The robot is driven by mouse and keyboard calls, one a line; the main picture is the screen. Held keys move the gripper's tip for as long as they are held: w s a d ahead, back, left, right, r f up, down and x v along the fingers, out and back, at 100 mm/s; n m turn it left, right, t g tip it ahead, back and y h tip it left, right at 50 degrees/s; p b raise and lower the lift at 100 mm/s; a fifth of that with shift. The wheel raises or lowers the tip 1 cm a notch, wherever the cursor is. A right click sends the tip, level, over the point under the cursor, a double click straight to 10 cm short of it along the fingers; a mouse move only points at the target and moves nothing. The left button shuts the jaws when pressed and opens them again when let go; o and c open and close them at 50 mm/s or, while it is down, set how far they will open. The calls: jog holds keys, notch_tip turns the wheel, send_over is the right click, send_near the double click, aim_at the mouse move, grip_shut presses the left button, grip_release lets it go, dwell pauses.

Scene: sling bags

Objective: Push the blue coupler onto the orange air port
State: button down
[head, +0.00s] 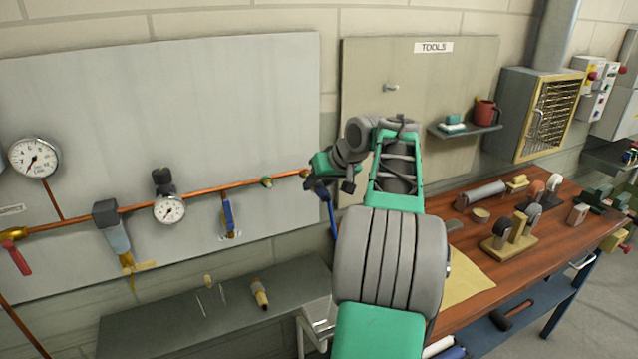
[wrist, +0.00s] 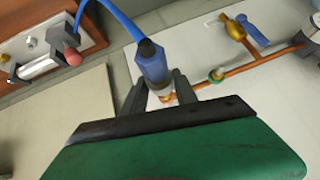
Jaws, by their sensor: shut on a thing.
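In the wrist view, my gripper (wrist: 161,90) is shut on the blue coupler (wrist: 151,64), with one dark finger on each side. A blue hose runs from its dark end to the upper left. The orange air port (wrist: 168,99) shows at the end of the copper pipe, partly hidden by the coupler's pale front end and a finger. The coupler's front is close to the port; I cannot tell whether it is seated on it. In the head view, my gripper (head: 316,180) is beside the port (head: 305,173) at the pipe's right end, and its fingers and the coupler are mostly hidden.
The copper pipe (head: 240,187) crosses the grey panel (head: 230,110), with a green fitting (head: 266,182), a blue-handled valve (head: 229,217) and gauges (head: 169,209) along it. A grey bench (head: 180,320) stands below. A wooden workbench (head: 545,245) with tools stands right of my arm.

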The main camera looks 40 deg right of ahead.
jog(key=shift+w+d+p, duration=0.25)
jog(key=shift+w+p, duration=0.45)
jog(key=shift+w, duration=0.25)
jog(key=c, duration=0.9)
grip_release()
jog(key=v, duration=0.8)
